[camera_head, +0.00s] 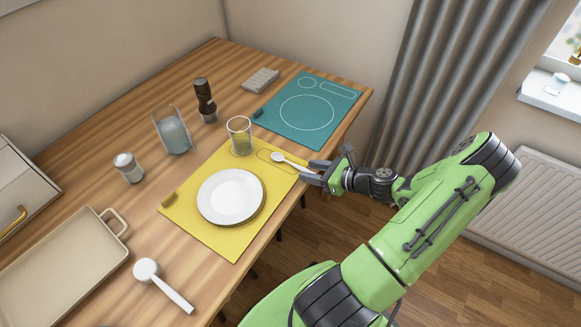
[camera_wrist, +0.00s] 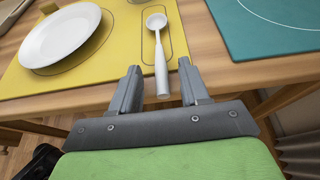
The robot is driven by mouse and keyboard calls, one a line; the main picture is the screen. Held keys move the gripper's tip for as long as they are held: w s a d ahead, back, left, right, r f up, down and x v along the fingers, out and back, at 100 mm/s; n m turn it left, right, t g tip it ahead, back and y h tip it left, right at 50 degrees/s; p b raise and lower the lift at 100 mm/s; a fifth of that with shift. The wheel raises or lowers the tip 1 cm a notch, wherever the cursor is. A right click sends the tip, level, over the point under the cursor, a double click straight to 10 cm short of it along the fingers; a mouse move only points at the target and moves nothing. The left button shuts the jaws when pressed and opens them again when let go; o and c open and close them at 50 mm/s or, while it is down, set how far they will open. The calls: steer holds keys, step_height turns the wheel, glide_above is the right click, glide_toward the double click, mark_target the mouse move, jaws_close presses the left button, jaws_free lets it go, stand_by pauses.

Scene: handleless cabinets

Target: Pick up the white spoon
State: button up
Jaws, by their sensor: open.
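The white spoon (camera_head: 279,157) lies on the right end of the yellow placemat (camera_head: 215,237), its bowl toward the glass and its handle toward the table's front edge. My gripper (camera_head: 312,172) is open at that edge, by the handle end. In the wrist view the spoon (camera_wrist: 157,22) points away from me. Its handle end shows between the two open fingers (camera_wrist: 159,70), with a gap on each side. I cannot tell whether the fingers are level with the handle.
A white plate (camera_head: 231,197) and a clear glass (camera_head: 239,135) stand on the yellow mat. A teal mat (camera_head: 308,112) lies to the right. A white ladle-like utensil (camera_head: 147,270) and a beige tray (camera_head: 62,262) lie at lower left. A dark grinder (camera_head: 205,98) stands behind.

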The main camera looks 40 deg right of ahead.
steer(key=shift+w+f, duration=0.15)
steer(key=shift+w, duration=0.15)
jaws_close()
step_height(320, 180, up, 10)
steer(key=p, duration=0.4)
